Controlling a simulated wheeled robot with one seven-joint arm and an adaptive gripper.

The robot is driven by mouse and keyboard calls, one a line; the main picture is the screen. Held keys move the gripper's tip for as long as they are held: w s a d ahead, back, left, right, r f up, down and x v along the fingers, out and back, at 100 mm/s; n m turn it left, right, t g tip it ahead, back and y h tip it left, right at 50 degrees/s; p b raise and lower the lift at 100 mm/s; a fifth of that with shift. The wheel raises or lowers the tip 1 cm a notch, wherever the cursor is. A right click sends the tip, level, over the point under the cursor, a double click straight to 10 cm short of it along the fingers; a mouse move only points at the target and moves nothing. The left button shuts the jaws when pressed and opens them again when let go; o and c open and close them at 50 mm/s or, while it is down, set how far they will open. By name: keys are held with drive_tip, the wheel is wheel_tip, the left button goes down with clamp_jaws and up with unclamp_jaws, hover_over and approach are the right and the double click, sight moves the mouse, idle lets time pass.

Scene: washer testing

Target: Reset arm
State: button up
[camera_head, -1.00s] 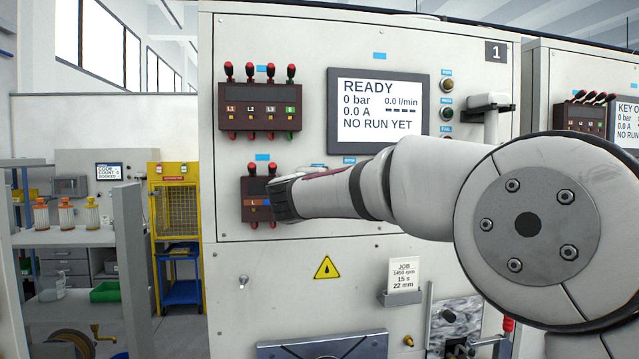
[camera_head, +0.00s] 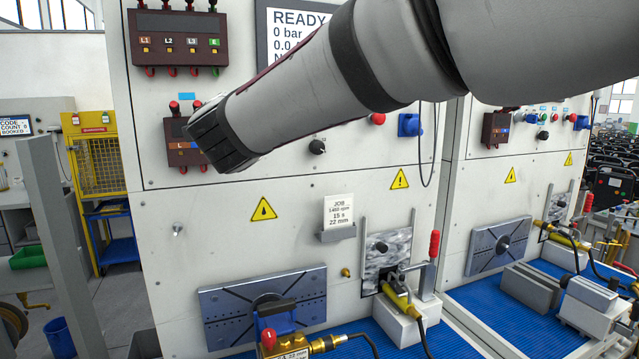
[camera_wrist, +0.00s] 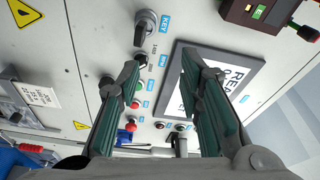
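My gripper (camera_wrist: 155,80) shows in the wrist view with its two dark green-padded fingers spread wide apart. Nothing is between the fingers but the machine front behind them. The display (camera_wrist: 222,85) and the key switch (camera_wrist: 146,25) appear tilted on their side there. In the head view my arm crosses the upper right, in front of the washer test machine (camera_head: 250,215), and covers part of its display (camera_head: 285,18). The gripper fingers do not show in the head view. I cannot tell exactly how far the gripper is from the panel.
The lower bay holds a slotted plate (camera_head: 215,310), a red-handled clamp (camera_head: 434,245) and a blue mat (camera_head: 455,345). A job card (camera_head: 338,210) sits in a holder. A second machine (camera_head: 530,150) stands at right. A yellow cage (camera_head: 97,160) and a grey post (camera_head: 55,220) are at left.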

drive_tip(key=s+d+f+n+g+h+b, duration=0.1)
drive_tip(key=s+d+f+n+g, duration=0.3)
drive_tip(key=s+d+f, duration=0.5)
drive_tip(key=s+d+f+n+g+h+b, duration=0.1)
drive_tip(key=s+d+f+n+g, duration=0.3)
drive_tip(key=s+d+f, duration=0.5)
drive_tip(key=s+d+f+n+g+h+b, duration=0.2)
drive_tip(key=s+d+f+n+g, duration=0.2)
drive_tip(key=s+d+f, duration=0.6)
drive_tip(key=d+n, duration=0.1)
drive_tip(key=d, duration=0.7)
drive_tip(key=shift+d, duration=0.15)
